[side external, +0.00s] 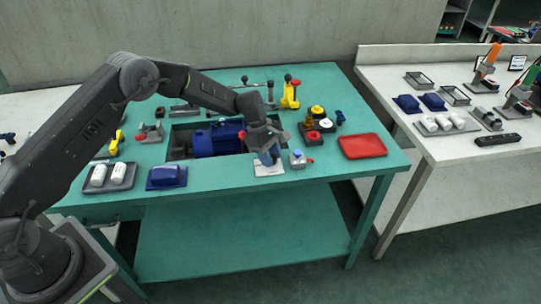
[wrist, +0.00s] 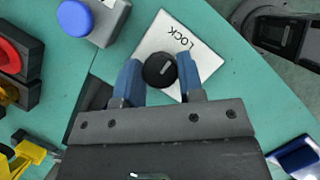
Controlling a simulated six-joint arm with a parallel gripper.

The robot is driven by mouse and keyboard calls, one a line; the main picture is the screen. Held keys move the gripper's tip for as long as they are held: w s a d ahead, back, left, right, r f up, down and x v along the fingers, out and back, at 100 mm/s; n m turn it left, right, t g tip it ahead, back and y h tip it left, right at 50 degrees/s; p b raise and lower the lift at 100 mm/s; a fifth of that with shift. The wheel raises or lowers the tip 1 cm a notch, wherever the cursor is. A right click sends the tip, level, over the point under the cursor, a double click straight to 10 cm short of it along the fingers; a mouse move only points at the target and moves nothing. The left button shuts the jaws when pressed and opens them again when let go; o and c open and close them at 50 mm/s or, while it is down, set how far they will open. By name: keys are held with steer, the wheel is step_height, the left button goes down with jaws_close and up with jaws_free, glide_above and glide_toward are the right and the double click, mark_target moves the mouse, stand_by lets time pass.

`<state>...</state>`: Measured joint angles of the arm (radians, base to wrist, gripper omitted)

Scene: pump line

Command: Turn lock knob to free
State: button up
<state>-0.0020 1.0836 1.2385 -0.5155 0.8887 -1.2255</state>
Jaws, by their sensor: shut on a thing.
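The lock knob (wrist: 160,70) is a round black knob with a pale line across its top. It stands on a white plate marked LOCK (wrist: 174,33), which also shows near the table's front edge in the side external view (side external: 268,171). My gripper (wrist: 160,74) points down over the plate, its two blue fingers shut on the knob from both sides. In the side external view my gripper (side external: 268,158) hides the knob. The plate's lower part is hidden by my gripper in the wrist view.
A grey box with a blue button (wrist: 76,18) stands close beside the plate, and a red tray (side external: 362,146) lies farther right. A blue motor (side external: 217,140) sits in a recess behind. A blue block (side external: 166,176) and white cylinders on a tray (side external: 109,176) are at the left front.

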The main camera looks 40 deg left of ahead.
steer(key=shift+c, duration=1.3)
steer(key=shift+m, duration=0.3)
steer(key=m+g, duration=0.1)
steer(key=m, duration=0.2)
steer(key=shift+m+g, duration=0.3)
steer(key=m+g, duration=0.1)
steer(key=m, duration=0.2)
steer(key=shift+w+m+y, duration=0.1)
steer(key=shift+m+y, duration=0.3)
steer(key=m, duration=0.2)
steer(key=m+g+y, duration=0.1)
steer(key=m, duration=0.1)
steer(key=shift+y, duration=0.3)
steer(key=m+g+y, duration=0.1)
steer(key=m, duration=0.3)
steer(key=shift+d, duration=0.1)
steer(key=shift+m+y, duration=0.3)
